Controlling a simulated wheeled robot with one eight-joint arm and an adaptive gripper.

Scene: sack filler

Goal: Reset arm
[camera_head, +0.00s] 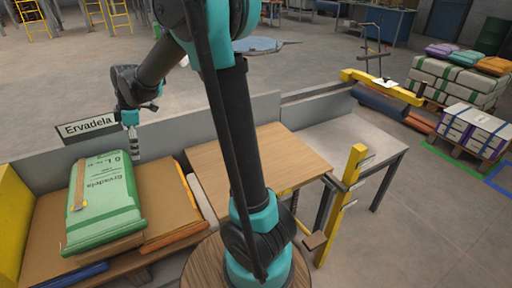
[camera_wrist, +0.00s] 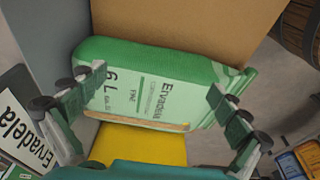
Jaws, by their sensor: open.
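My gripper (camera_head: 134,148) hangs at the left in the head view, near the back wall and just beyond the far right corner of the green sack. In the wrist view my gripper (camera_wrist: 153,88) is open, its two fingers spread wide with nothing held between them. The green and white Ervadela sack (camera_head: 104,200) lies flat on a brown board (camera_head: 165,205). The sack (camera_wrist: 150,85) also shows beyond the fingers in the wrist view; whether they touch it cannot be told. My arm rises through the middle of the head view.
An Ervadela sign (camera_head: 88,127) stands on the grey wall (camera_head: 190,130) close to my gripper. A wooden tabletop (camera_head: 285,155) lies right of the sack, with a yellow post (camera_head: 340,205) beside it. Stacked sacks (camera_head: 455,80) stand at the far right. Open floor lies behind the wall.

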